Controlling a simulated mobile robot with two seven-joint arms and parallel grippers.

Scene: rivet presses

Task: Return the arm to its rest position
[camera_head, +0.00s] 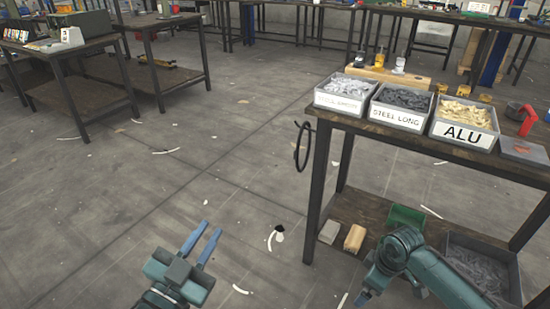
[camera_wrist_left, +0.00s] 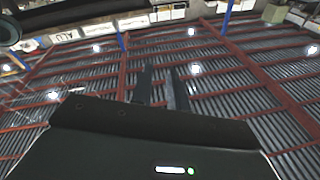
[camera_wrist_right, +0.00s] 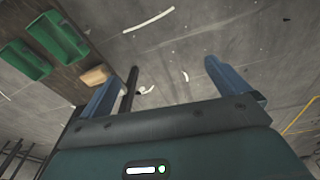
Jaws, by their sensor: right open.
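My left gripper (camera_head: 211,227) extends from the bottom edge of the head view over bare floor, left of the workbench. Its two blue fingers stand a little apart with nothing between them. In the left wrist view its dark fingers (camera_wrist_left: 160,75) point toward the ceiling, with a narrow gap. My right arm is bent at the lower right of the head view, in front of the workbench, and its gripper is mostly cut off there. In the right wrist view the right gripper (camera_wrist_right: 157,75) is wide open and empty, above the floor.
The workbench (camera_head: 343,119) on the right carries labelled bins, including STEEL LONG (camera_head: 399,114) and ALU (camera_head: 463,131). Its lower shelf holds a green bin (camera_head: 406,216) and a grey bin (camera_head: 480,285), close to my right arm. Open floor (camera_head: 200,165) lies left of the bench.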

